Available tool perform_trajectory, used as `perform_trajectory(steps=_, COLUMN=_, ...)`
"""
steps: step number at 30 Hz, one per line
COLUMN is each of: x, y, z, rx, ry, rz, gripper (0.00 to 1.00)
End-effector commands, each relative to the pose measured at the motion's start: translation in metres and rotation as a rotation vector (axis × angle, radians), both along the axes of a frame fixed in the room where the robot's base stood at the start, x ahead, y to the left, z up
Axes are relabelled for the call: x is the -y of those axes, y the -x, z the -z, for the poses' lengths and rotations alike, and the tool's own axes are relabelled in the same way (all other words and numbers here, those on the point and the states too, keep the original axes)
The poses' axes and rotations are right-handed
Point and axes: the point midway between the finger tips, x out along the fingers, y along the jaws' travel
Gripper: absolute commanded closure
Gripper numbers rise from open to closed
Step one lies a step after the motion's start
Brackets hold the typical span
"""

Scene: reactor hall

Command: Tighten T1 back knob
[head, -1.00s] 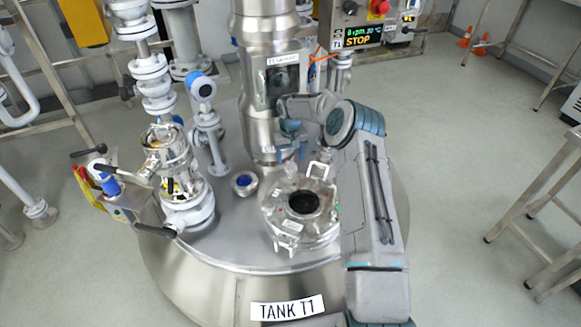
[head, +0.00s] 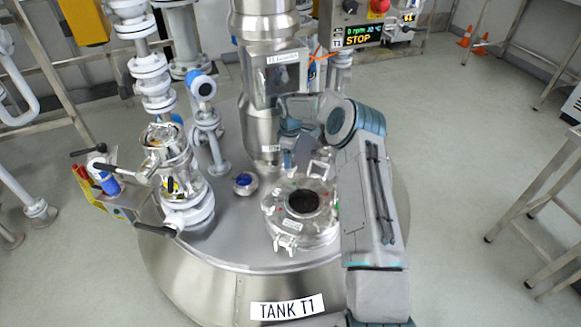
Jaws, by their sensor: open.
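Tank T1 (head: 225,262) is a steel vessel with a "TANK T1" label on its front. On its top, right of centre, is a round manway (head: 270,222) with a dark opening and clamp fittings around its rim. A bright metal fitting (head: 320,168) stands at the back right of the rim. My gripper (head: 297,166) is open, pointing down behind the manway rim, small and partly hidden by its own wrist. I cannot make out the back knob clearly, nor whether my fingers are around it or touching it.
A steel agitator column (head: 262,125) rises close behind my gripper. A control box (head: 365,30) showing STOP hangs at the back right. A blue-capped port (head: 243,183) and a valve stack (head: 185,200) stand to the left. The floor right of the tank is clear.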

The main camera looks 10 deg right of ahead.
Motion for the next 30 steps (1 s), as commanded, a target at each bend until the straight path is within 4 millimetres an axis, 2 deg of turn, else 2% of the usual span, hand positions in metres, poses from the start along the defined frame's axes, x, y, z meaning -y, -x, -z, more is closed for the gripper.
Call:
perform_trajectory(steps=18, x=0.000, y=0.000, z=0.000, rx=0.000, ry=-0.001, rz=-0.633, gripper=0.36)
perform_trajectory(steps=19, x=0.000, y=0.000, z=0.004, rx=-0.001, ry=0.000, rz=-0.656, gripper=0.36)
perform_trajectory(steps=21, x=0.000, y=0.001, z=0.024, rx=-0.002, ry=0.000, rz=-0.649, gripper=0.36)
perform_trajectory(steps=30, x=0.000, y=0.000, z=0.056, rx=0.000, ry=0.000, rz=-0.646, gripper=0.36)
